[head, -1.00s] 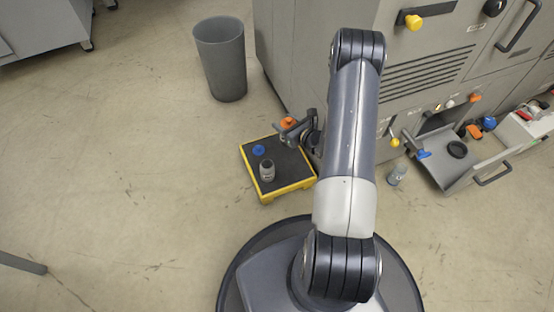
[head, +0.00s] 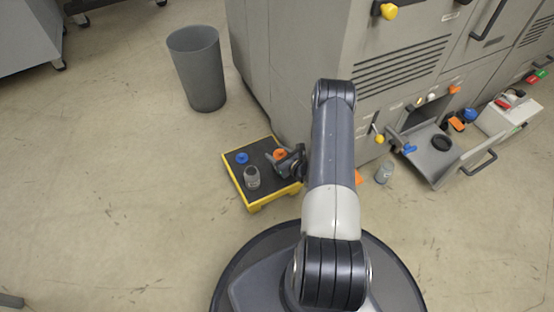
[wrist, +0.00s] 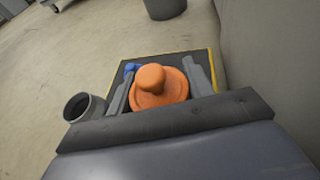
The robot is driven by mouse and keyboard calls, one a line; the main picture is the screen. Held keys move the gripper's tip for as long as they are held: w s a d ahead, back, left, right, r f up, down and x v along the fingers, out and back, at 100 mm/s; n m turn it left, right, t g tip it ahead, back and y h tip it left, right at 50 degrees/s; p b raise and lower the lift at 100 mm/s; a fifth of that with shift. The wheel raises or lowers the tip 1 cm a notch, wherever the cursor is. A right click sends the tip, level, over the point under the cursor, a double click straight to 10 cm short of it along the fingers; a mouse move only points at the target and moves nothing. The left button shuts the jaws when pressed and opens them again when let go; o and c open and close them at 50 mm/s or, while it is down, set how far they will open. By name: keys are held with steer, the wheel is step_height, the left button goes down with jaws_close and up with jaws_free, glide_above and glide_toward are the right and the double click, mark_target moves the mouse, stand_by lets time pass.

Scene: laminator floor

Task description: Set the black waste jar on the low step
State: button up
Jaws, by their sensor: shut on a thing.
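The low step (head: 232,179) is a small platform with a black top and yellow edges on the floor. A dark grey, open-topped jar (head: 252,178) stands upright on it, near the front; it also shows at the left in the wrist view (wrist: 84,107). I cannot tell whether it is the black waste jar. My gripper (head: 284,157) is over the step's right part, shut on an orange knobbed piece (wrist: 158,86). I cannot tell whether this piece touches the step. A blue piece (head: 242,158) lies on the step behind the jar.
A grey bin (head: 198,70) stands behind the step. The grey machine (head: 290,60) rises close behind and right. A grey jar (head: 384,172) stands on the floor at right, near an open drawer (head: 432,160) holding a black ring (head: 441,143). Floor at left is clear.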

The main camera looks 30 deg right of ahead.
step_height(320, 180, down, 2)
steer(key=shift+f+b, duration=0.1)
steer(key=shift+b, duration=0.2)
steer(key=o, duration=1.2)
